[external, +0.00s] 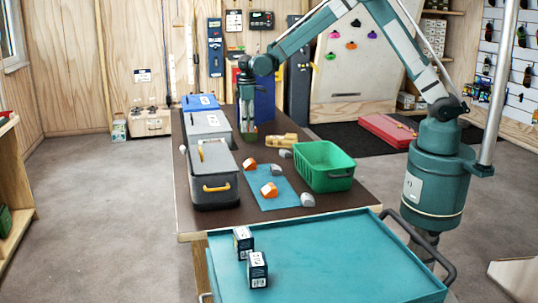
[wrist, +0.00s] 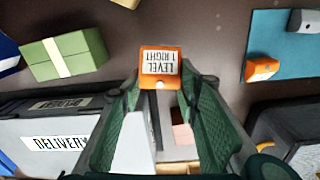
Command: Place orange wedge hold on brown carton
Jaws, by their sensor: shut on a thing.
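My gripper (wrist: 160,78) is shut on an orange wedge hold (wrist: 160,62) with a white label, held between the fingertips in the wrist view. In the external view my gripper (external: 247,135) is low over the far part of the brown table, with a small reddish-orange patch at its tip. Another orange wedge hold (wrist: 262,68) lies at the blue mat's corner. The external view shows two orange holds (external: 250,163) (external: 269,190) by the mat. I cannot clearly identify the brown carton; a pinkish-tan surface (wrist: 183,133) shows between the fingers, partly hidden.
Grey crates (external: 213,178) line the table's left side; one reads DELIVERY (wrist: 50,140). A green banded box (wrist: 62,55) lies left of the held hold.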

